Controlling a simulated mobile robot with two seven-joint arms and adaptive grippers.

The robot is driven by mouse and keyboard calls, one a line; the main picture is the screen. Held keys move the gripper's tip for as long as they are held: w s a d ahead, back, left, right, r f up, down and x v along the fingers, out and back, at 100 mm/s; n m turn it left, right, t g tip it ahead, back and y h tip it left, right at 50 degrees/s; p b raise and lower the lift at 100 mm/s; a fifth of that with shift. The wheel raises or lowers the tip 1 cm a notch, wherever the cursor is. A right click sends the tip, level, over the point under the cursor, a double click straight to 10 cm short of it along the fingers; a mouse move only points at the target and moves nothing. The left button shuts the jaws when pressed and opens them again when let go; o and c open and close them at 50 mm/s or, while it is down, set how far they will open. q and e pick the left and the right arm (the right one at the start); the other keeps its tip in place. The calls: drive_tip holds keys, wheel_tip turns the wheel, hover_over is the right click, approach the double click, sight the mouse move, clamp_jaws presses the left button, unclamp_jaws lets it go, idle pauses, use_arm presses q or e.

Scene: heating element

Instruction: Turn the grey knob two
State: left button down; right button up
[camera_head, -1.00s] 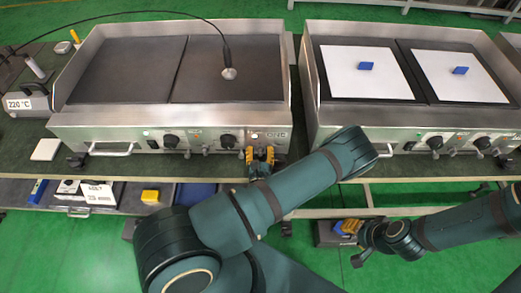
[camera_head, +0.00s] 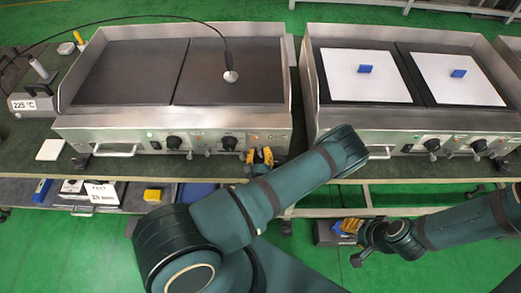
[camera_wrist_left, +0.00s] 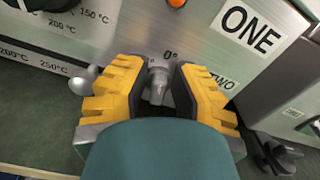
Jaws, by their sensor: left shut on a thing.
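A black dial (camera_head: 229,143) sits left of the gripper. A probe (camera_head: 231,76) on a cable rests on the griddle plate. A meter (camera_head: 30,104) at the far left reads 225 °C. The right griddle (camera_head: 330,133) carries two white sheets with blue blocks.

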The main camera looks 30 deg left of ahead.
use_arm(q)
drive_tip(key=n+p, duration=0.2)
drive_tip(key=n, duration=0.2)
drive_tip(key=shift+a+r+n+p, duration=0.1)
drive_tip(key=shift+a+n+p, duration=0.2)
drive_tip(key=shift+p, duration=0.1)
drive_tip(key=n+p, duration=0.2)
drive_tip(key=n, duration=0.2)
drive_tip(key=shift+f, duration=0.2)
drive_tip(key=shift+n, duration=0.4)
drive_tip(key=c, duration=1)
unclamp_jaws()
drive_tip(key=shift+f, duration=0.1)
drive_tip(key=shift+s, duration=0.15)
drive_tip(key=v, duration=1.1)
drive_tip(key=shift+s+d, duration=0.15)
drive_tip(key=shift+s, duration=0.2)
